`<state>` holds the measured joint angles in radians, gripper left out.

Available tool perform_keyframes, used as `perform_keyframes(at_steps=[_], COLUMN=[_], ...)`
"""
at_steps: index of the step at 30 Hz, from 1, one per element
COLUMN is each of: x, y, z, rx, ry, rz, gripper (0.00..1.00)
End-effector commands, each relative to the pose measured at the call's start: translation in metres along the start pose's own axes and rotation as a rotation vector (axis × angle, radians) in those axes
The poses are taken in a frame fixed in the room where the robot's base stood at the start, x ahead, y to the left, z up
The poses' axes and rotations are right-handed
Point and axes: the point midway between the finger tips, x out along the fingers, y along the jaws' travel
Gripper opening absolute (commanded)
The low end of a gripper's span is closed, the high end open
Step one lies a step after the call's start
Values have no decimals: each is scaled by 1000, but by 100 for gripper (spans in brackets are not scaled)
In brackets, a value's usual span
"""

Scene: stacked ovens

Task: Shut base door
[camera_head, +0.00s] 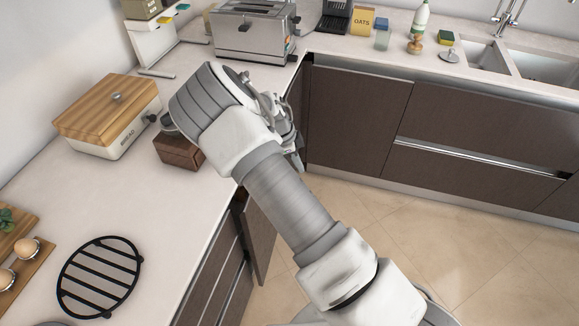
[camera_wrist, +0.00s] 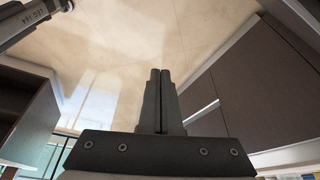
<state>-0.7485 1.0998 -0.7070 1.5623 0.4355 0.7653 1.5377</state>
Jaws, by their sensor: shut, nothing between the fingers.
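A dark brown base door (camera_head: 259,240) stands open from the left run of cabinets in the head view, projecting over the floor. My arm covers its upper part. My gripper (camera_head: 297,160) is beyond the door, near the inner corner of the counters, pointing down and partly hidden by my wrist. In the wrist view my gripper (camera_wrist: 160,72) is shut and empty, its two fingers together over the tiled floor. A dark panel (camera_wrist: 25,115) shows at the left of that view; I cannot tell whether it is the door.
Closed dark cabinets (camera_head: 358,115) line the far side; cabinet fronts also fill the wrist view's right (camera_wrist: 255,85). A bread box (camera_head: 112,125), a brown block (camera_head: 178,152), a toaster (camera_head: 255,32) and a black trivet (camera_head: 100,277) stand on the counter. The floor (camera_head: 400,235) is clear.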

Motion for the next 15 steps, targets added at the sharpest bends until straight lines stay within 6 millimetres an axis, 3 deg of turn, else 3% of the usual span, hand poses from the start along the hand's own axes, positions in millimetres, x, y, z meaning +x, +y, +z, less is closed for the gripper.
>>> perform_keyframes(at_steps=[2, 3, 9, 15], x=[1, -15, -61, -89], y=[-3, -5, -7, -8], z=[-10, -8, -9, -9], rx=[1, -2, -2, -2], ry=[-2, -4, -2, -1], rz=[-3, -8, -5, -3], gripper=[0, 0, 0, 0])
